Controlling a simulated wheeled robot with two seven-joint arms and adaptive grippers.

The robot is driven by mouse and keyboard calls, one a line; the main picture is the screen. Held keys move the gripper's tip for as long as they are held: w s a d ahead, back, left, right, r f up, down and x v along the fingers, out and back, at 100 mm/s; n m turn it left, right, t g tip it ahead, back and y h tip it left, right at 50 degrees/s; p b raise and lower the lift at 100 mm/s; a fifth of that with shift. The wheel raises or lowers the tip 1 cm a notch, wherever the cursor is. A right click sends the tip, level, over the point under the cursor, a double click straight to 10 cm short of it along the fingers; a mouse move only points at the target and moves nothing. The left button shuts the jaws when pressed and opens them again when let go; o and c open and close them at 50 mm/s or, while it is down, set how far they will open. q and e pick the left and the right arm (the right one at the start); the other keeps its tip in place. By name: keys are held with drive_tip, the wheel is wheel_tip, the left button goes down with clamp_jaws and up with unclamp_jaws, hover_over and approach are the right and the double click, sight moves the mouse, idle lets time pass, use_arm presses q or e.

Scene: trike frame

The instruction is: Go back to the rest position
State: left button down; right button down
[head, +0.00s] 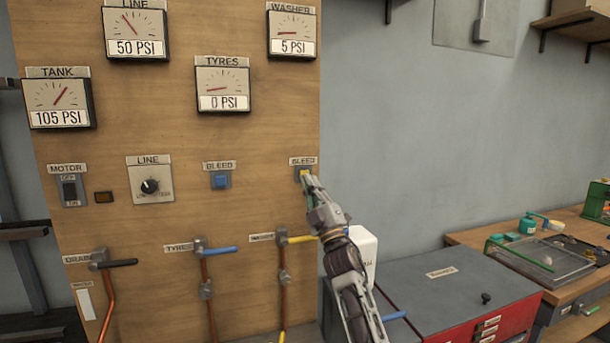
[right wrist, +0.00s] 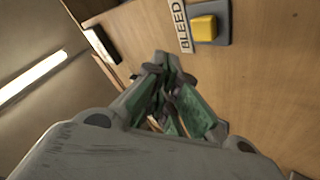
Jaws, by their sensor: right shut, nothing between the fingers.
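My right gripper (head: 307,184) is shut and empty. In the head view its tip is at the yellow bleed button (head: 303,173) on the right side of the wooden panel (head: 120,225), partly covering it. In the right wrist view the closed fingertips (right wrist: 165,62) lie below and left of the yellow button (right wrist: 204,28), with bare wood between them in the picture. I cannot tell how far the tip is from the panel. My left gripper is not in view.
Valves with black, blue and yellow handles (head: 300,240) stick out low on the panel. A red cabinet with a grey lid (head: 450,283) stands right of my arm. A workbench (head: 480,236) with trays is farther right.

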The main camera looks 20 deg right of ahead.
drive_tip(key=shift+s, duration=0.4)
